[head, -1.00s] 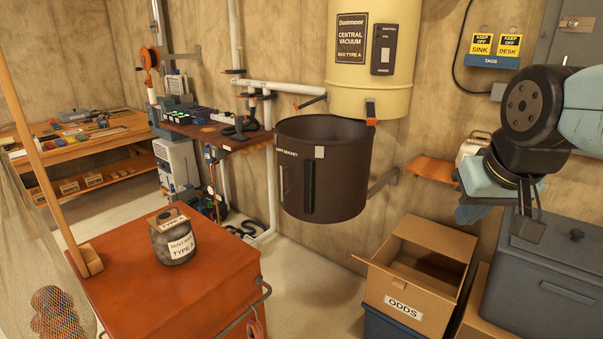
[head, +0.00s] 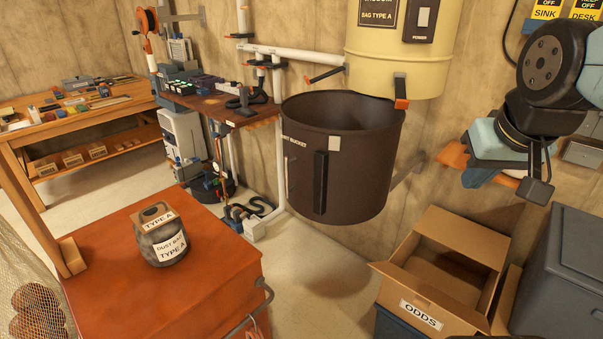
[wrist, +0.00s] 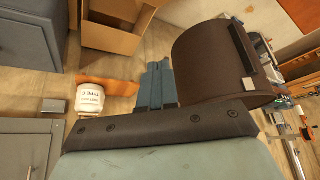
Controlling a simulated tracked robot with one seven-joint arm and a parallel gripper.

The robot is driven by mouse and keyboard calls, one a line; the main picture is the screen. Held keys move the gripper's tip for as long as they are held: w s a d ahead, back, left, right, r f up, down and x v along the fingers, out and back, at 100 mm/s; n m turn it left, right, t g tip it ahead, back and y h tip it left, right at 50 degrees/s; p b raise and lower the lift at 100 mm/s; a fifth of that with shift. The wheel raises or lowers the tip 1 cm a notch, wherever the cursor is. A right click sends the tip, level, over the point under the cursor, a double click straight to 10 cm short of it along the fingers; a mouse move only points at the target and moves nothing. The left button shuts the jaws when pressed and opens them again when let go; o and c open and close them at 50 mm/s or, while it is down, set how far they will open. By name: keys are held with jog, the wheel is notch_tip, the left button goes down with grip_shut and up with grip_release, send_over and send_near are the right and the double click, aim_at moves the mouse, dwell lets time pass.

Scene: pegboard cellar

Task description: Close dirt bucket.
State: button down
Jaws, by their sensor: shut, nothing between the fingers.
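The dirt bucket (head: 350,180) is a large dark brown drum in the head view, with a black upright handle strip and a pale square on its front. It hangs by the wall below the cream vacuum canister (head: 395,60), its open top showing and apart from the canister's underside. An orange-tipped latch (head: 401,92) hangs on the canister's lower rim. My gripper (head: 477,178) is right of the bucket, apart from it, shut and empty. In the wrist view the blue-grey fingers (wrist: 157,80) are together, with the bucket (wrist: 215,65) just to their right.
An open ODDS carton (head: 455,255) stands below my gripper, beside a grey chest (head: 560,270). A wooden wall shelf (head: 455,155) is behind my gripper. A red cabinet (head: 110,270) with a dust bag jar (head: 160,240) stands front left. Floor shows between cabinet and carton.

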jog(key=n+t+h, duration=0.8)
jog(key=n+t, duration=0.2)
jog(key=n, duration=2.1)
send_near(304, 172)
jog(key=x, duration=0.7)
jog(key=shift+f, duration=0.1)
jog(key=shift+d, duration=0.15)
jog(key=shift+t, duration=0.3)
